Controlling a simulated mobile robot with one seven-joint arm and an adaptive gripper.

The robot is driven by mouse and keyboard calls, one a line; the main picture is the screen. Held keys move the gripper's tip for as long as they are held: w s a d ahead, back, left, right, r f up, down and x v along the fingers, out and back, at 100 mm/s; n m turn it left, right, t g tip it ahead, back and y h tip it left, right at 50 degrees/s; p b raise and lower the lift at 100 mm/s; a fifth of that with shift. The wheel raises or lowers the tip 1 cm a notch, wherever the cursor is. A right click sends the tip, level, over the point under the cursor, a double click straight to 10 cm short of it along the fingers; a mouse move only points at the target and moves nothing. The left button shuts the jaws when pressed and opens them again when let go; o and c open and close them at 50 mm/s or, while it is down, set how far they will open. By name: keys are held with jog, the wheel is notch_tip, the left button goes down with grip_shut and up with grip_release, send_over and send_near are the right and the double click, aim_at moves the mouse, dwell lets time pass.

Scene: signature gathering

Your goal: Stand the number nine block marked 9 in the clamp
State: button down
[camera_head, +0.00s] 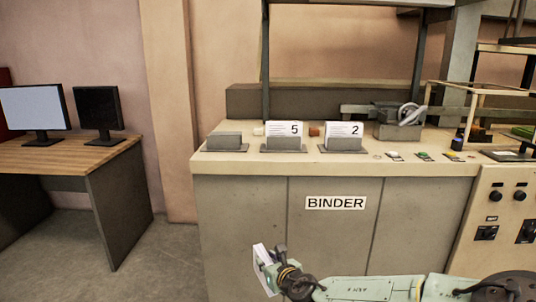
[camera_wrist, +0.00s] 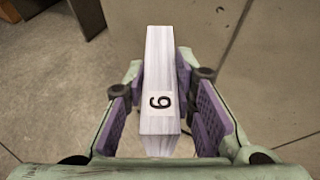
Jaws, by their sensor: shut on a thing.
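The white number nine block (camera_wrist: 160,70) is held in my gripper (camera_wrist: 162,112) in the wrist view. Its black digit looks like a 6 or a 9 from this side. The purple finger pads stand on either side of the block, and its far end sticks out beyond them. In the head view the block (camera_head: 263,256) is tilted in my gripper (camera_head: 273,267), low in front of the bench. The left grey clamp (camera_head: 224,142) on the bench top is empty. Two similar clamps hold white blocks marked 5 (camera_head: 283,130) and 2 (camera_head: 344,130).
The bench (camera_head: 336,235) is labelled BINDER. A metal lever device (camera_head: 397,122) and several coloured buttons (camera_head: 423,156) are right of the clamps. A desk (camera_head: 75,155) with two monitors stands at left. Open floor (camera_head: 165,260) lies between desk and bench.

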jog(key=s+f+m+h, duration=0.1)
jog(key=s+f, duration=0.4)
jog(key=f, duration=0.4)
jog(key=s+f+m+h, duration=0.2)
jog(key=s+f, duration=0.2)
jog(key=f, duration=0.5)
jog(key=s+f+m+t+h+b, duration=0.1)
jog(key=s+f+h, duration=0.1)
jog(key=s+f, duration=0.3)
notch_tip(320, 180, down, 5)
jog(key=shift+s+r+m, duration=0.2)
jog(key=shift+s+m, duration=0.1)
